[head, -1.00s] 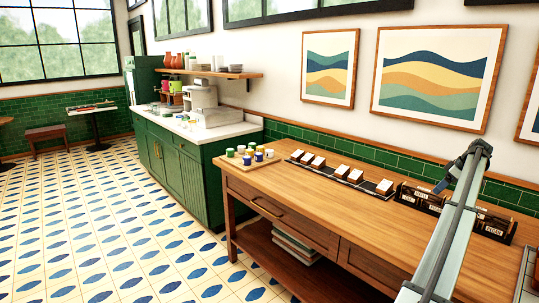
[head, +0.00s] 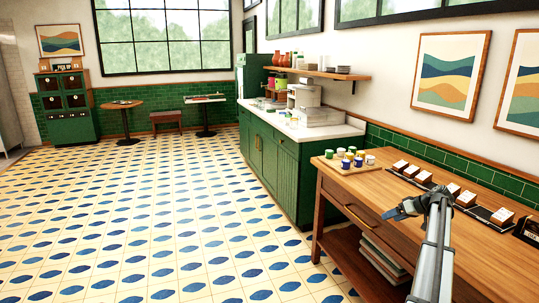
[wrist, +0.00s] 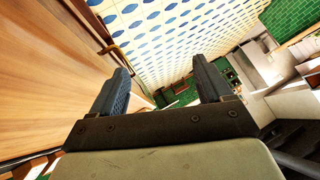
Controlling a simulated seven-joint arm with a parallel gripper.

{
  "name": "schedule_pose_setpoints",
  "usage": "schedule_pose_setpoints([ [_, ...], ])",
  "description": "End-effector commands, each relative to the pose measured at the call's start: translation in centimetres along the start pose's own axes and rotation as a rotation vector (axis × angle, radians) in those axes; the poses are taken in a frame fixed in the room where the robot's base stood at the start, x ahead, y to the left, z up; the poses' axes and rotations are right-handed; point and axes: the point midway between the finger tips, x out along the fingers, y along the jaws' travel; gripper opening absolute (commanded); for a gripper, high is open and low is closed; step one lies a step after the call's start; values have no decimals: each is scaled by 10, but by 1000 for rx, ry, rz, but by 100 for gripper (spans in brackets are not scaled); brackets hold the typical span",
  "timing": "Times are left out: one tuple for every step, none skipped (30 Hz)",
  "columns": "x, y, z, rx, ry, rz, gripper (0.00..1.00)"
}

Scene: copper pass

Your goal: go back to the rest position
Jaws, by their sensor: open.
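My gripper (head: 399,213) is at the end of my grey arm, in the right part of the head view, in front of the wooden table (head: 480,240) as seen from the head. In the wrist view its two blue-grey fingers (wrist: 163,92) stand wide apart with nothing between them. The tiled floor shows past them, and the wooden tabletop (wrist: 45,70) fills the left of that view.
On the table are a board with several small cups (head: 350,160) and a row of card holders (head: 424,177). A green counter (head: 285,165) with a coffee machine (head: 305,97) stands behind. The patterned floor (head: 150,220) to the left is clear.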

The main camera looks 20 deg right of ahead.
Motion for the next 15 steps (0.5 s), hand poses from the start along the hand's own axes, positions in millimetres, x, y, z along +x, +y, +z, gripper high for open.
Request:
schedule_pose_setpoints([
  [30, -15, 17, 19, -30, -14, 79],
  [46, -20, 25, 32, -47, -19, 79],
  [66, -28, 36, 47, -72, -24, 79],
  [82, -34, 46, 59, -91, -27, 79],
  [96, -40, 54, 69, -110, -30, 79],
  [116, -48, 67, 84, -136, -33, 79],
  [130, -55, 76, 94, -155, -36, 79],
  [144, -62, 87, 105, -175, -38, 79],
  [162, -72, 100, 118, -203, -41, 79],
  [175, -79, 111, 128, -223, -42, 79],
  [188, -87, 122, 137, -244, -43, 79],
  [205, -97, 137, 149, -272, -44, 79],
  [217, -105, 148, 158, -293, -43, 79],
  [229, -113, 160, 166, -314, -43, 79],
  [244, -125, 175, 177, -344, -42, 79],
])
